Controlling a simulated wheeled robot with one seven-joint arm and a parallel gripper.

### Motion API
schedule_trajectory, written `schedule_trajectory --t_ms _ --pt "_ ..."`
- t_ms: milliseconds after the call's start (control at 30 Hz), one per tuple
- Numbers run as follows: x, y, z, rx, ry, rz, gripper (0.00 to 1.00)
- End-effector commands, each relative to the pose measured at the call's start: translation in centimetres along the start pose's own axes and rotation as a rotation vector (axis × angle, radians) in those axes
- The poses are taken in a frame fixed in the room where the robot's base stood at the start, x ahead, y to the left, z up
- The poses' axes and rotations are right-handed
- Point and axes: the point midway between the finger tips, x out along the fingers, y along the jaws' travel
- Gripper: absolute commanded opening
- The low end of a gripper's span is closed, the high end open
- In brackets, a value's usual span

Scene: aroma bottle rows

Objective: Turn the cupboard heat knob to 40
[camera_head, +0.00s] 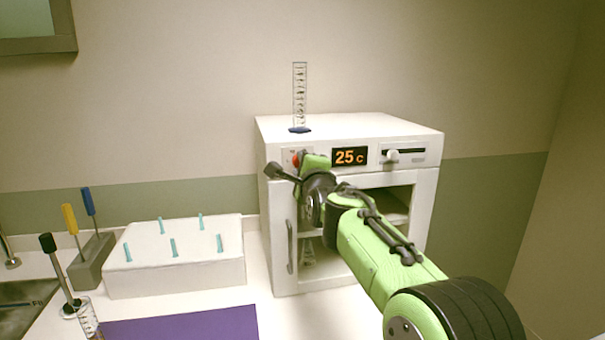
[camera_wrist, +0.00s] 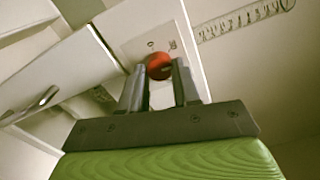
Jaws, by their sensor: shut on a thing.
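The white cupboard (camera_head: 349,124) stands on the counter against the wall. Its display (camera_head: 349,157) reads 25 c in orange. A round red knob (camera_head: 297,160) sits on a panel at the front's upper left, left of the display. In the wrist view the red knob (camera_wrist: 159,66) lies between my two fingertips, with small marks on the pale panel beside it. My gripper (camera_wrist: 157,82) is shut on this red knob. In the head view my green arm reaches in from the lower right, and the fingertips are mostly hidden at the panel.
A slider with a white grip (camera_head: 392,156) is right of the display. A graduated cylinder (camera_head: 299,98) stands on the cupboard's top. A white peg block (camera_head: 175,258), a tool holder (camera_head: 92,263) and a purple mat (camera_head: 185,325) lie left. The cupboard handle (camera_head: 290,247) is below.

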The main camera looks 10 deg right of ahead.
Motion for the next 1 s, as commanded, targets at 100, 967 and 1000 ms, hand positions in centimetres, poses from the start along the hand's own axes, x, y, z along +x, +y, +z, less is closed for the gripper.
schedule_trajectory --t_ms 100,967,1000 --pt "0.01 0.29 -0.11 0.106 0.001 0.0 0.01" --pt "0.03 0.21 -0.02 0.48 0.001 0.002 0.01" --pt "0.03 0.21 -0.02 0.481 0.001 0.002 0.01"
